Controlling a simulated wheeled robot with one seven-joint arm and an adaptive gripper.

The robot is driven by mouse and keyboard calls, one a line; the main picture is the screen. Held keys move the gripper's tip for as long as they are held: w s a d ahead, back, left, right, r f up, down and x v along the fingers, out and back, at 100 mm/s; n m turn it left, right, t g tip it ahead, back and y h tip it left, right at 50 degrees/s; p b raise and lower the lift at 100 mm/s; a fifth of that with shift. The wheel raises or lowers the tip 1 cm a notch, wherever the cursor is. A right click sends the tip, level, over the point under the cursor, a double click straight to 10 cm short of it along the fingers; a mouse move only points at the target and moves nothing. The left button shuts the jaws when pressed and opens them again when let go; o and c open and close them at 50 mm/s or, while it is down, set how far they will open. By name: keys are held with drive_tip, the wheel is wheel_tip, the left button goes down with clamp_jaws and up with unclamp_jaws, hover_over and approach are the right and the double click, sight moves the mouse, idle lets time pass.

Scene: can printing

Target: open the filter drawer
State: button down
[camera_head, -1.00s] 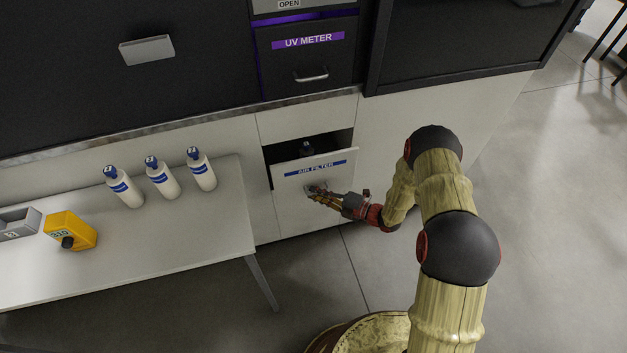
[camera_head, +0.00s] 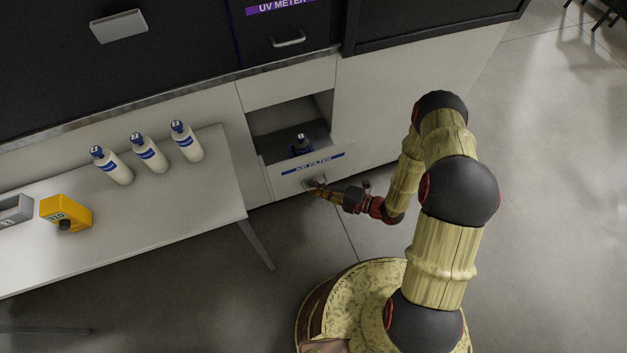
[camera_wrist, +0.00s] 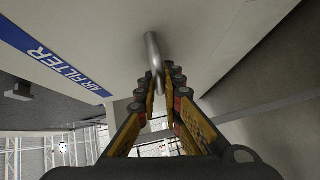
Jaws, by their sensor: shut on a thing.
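The air filter drawer (camera_head: 305,176) is pulled part way out of the white cabinet and has a blue AIR FILTER label. A dark item with a blue top (camera_head: 301,144) stands inside the drawer. My gripper (camera_head: 316,186) is at the front of the drawer. In the wrist view my gripper (camera_wrist: 161,92) is shut on the drawer's metal bar handle (camera_wrist: 153,52), with the blue label to the left. The drawer's inside is only partly visible from the head camera.
A white table (camera_head: 215,205) at left bears several white bottles with blue labels (camera_head: 149,154), an orange device (camera_head: 66,212) and a grey box (camera_head: 14,210). The UV METER drawer (camera_head: 287,38) above is closed. Floor at right is clear.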

drive_tip(key=shift+s, duration=0.1)
idle(0.3)
drive_tip(key=c, duration=1.9)
unclamp_jaws()
drive_tip(key=shift+d, duration=0.1)
drive_tip(key=v, duration=1.1)
drive_tip(key=shift+s+d, duration=0.25)
drive_tip(key=shift+d, duration=0.1)
